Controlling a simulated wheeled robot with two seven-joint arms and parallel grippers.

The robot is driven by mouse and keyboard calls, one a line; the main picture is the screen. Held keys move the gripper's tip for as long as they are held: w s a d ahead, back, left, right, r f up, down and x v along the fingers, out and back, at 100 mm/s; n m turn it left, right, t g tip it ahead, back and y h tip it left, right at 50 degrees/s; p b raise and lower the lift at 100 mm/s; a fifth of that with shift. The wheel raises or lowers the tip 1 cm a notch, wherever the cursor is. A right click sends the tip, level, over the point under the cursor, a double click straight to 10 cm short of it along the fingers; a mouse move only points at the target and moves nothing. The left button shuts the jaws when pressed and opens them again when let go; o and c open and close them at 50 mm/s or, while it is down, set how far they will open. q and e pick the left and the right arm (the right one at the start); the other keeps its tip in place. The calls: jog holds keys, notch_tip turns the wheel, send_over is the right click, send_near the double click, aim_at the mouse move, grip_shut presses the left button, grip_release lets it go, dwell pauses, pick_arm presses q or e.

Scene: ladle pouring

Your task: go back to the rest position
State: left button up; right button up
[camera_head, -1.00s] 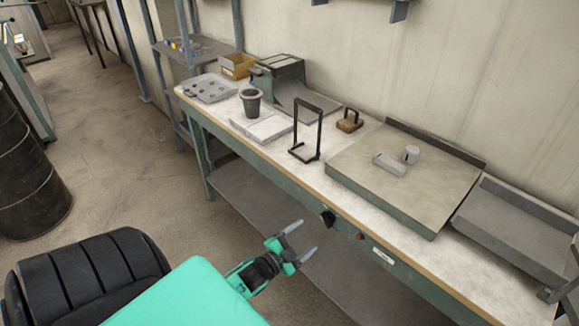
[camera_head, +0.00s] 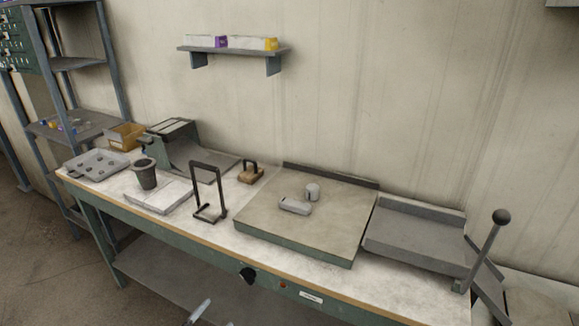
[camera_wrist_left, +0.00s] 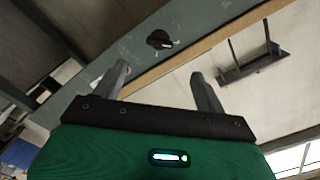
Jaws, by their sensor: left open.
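My left gripper (camera_head: 200,311) shows only as a pale finger at the bottom edge of the head view, in front of the workbench (camera_head: 262,241). In the left wrist view the left gripper (camera_wrist_left: 158,76) has its two fingers spread with nothing between them. The bench's front edge with a black knob (camera_wrist_left: 159,40) lies beyond the fingers. The gripper appears apart from the bench. My right gripper is in neither view.
On the bench are a dark cup (camera_head: 145,174), a black upright frame (camera_head: 209,190), a wooden-based block (camera_head: 250,173) and a large plate (camera_head: 330,222) with two small grey pieces. A lever (camera_head: 487,250) rises at right. A wall shelf (camera_head: 233,50) hangs above.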

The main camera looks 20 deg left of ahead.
pick_arm(q)
jog(key=shift+f, duration=0.1)
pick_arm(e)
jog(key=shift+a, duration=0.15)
